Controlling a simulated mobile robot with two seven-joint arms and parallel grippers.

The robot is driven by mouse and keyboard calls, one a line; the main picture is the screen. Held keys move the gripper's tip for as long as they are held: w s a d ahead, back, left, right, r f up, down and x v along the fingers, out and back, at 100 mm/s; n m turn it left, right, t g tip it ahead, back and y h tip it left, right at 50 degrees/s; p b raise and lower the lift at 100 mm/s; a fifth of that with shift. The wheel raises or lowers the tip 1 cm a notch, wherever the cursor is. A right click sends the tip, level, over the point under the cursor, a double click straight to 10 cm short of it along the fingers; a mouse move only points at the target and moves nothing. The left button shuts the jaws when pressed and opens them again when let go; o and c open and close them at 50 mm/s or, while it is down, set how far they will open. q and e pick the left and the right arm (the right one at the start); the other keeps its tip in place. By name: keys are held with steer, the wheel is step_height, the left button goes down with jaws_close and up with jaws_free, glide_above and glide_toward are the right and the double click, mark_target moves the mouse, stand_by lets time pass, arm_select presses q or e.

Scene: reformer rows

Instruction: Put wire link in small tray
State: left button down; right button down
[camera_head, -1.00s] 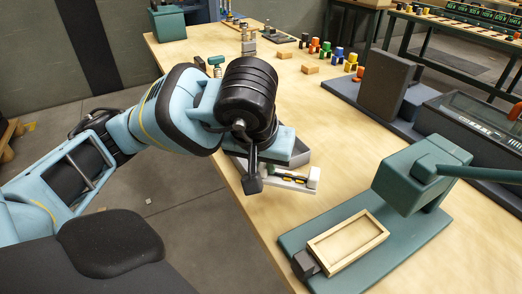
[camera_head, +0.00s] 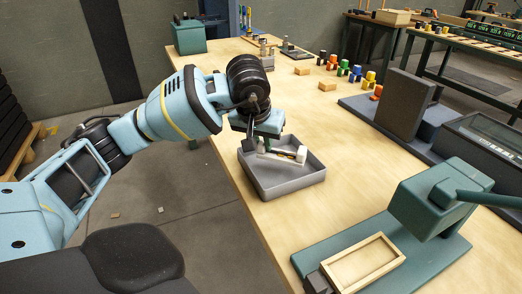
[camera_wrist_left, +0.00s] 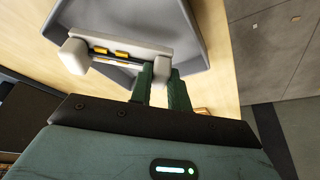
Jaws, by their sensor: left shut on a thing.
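The wire link (camera_head: 300,153) is a pale bar with a white block at its end and dark and yellow parts along its side. My left gripper (camera_head: 261,146) is shut on it near one end; the green fingers (camera_wrist_left: 166,90) show in the left wrist view, with the link (camera_wrist_left: 128,46) reaching left from them. The link is over the small grey tray (camera_head: 287,187), within its outline in the head view. I cannot tell whether it touches the tray floor. The tray (camera_wrist_left: 130,14) also shows behind the link in the left wrist view. My right gripper is out of view.
A green press-like fixture (camera_head: 425,200) with a wooden frame (camera_head: 366,263) stands at the front right of the wooden table. Coloured pegs (camera_head: 350,72) and wooden blocks stand farther back. The table between tray and fixture is clear.

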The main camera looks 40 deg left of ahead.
mark_target(261, 152)
arm_select(q)
steer(key=shift+w+a, duration=0.15)
steer(key=shift+a, duration=0.15)
steer(key=shift+f, duration=1.75)
steer(key=shift+f, duration=0.2)
steer(key=c, duration=1.3)
jaws_free()
steer(key=shift+r, duration=0.1)
steer(key=shift+r, duration=0.25)
steer(key=p+v, duration=0.1)
steer(key=v, duration=1)
steer(key=shift+r, duration=0.35)
